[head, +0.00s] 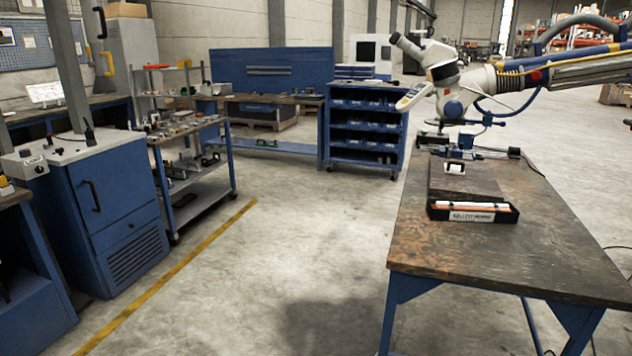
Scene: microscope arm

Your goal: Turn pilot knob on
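I cannot tell for sure which part is the pilot knob. A small light grey control box (24,164) at the far left has dark round knobs on it, too small to read. It stands beside a blue cabinet (110,215) with a pale top, which carries small dark fittings (88,133). A white microscope (440,70) on a jointed arm hangs over the wooden workbench (480,265) at right. Neither of my grippers is in view.
A black tray (473,212) lies on the workbench. A blue tool cart (230,160) and a blue shelf unit (363,130) stand further back. The concrete floor (290,270) between the cabinet and workbench is clear, with a yellow line (165,277) along its left side.

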